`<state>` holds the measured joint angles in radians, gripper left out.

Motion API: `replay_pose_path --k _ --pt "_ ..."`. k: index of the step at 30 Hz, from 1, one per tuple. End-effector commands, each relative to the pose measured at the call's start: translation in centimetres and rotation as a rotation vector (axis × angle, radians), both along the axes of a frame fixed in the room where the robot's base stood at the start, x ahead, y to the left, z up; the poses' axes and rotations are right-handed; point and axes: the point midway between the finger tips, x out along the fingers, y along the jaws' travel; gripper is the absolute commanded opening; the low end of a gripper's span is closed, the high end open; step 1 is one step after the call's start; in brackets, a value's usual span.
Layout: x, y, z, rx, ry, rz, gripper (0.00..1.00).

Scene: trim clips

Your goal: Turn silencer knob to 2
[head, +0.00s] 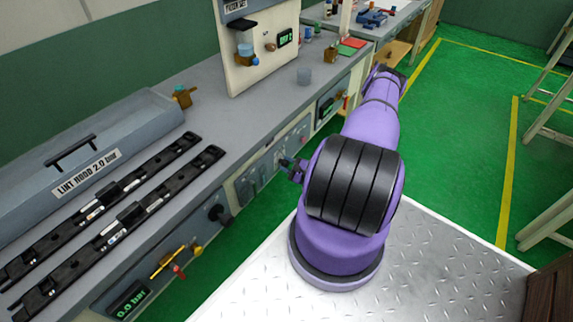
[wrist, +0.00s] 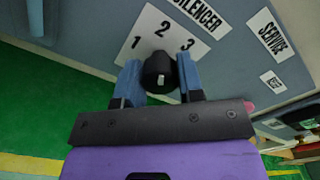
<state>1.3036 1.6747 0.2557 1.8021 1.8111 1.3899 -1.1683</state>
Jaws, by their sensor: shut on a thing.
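The black silencer knob (wrist: 158,70) sits on a white plate (wrist: 150,22) marked SILENCER with the numbers 1, 2 and 3, in the wrist view. My gripper (wrist: 160,76) has its two blue fingers on either side of the knob and is shut on it. A small pale mark shows on the knob's near face; I cannot tell for certain which number the knob points to. In the head view my gripper (head: 290,165) reaches the front panel of the bench, and the arm and gripper hide the knob there.
A SERVICE label (wrist: 271,35) is right of the knob. On the bench front, left of my gripper, are another black knob (head: 217,212) and a display reading 0.0 bar (head: 129,300). A grey lint hood (head: 95,150) stands on the bench.

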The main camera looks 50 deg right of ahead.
Motion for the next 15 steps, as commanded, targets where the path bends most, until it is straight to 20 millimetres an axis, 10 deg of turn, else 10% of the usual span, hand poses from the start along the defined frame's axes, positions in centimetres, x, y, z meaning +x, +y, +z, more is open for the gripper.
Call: replay_pose_path --k 3,4,6,15 --pt "-0.14 -0.01 -0.11 0.001 0.004 -0.001 0.11" --pt "-0.14 -0.01 -0.11 0.001 0.004 -0.001 0.42" --pt "-0.12 -0.01 -0.1 0.001 0.004 -0.001 0.58" --pt "-0.14 -0.02 -0.05 0.001 0.001 0.0 0.6"
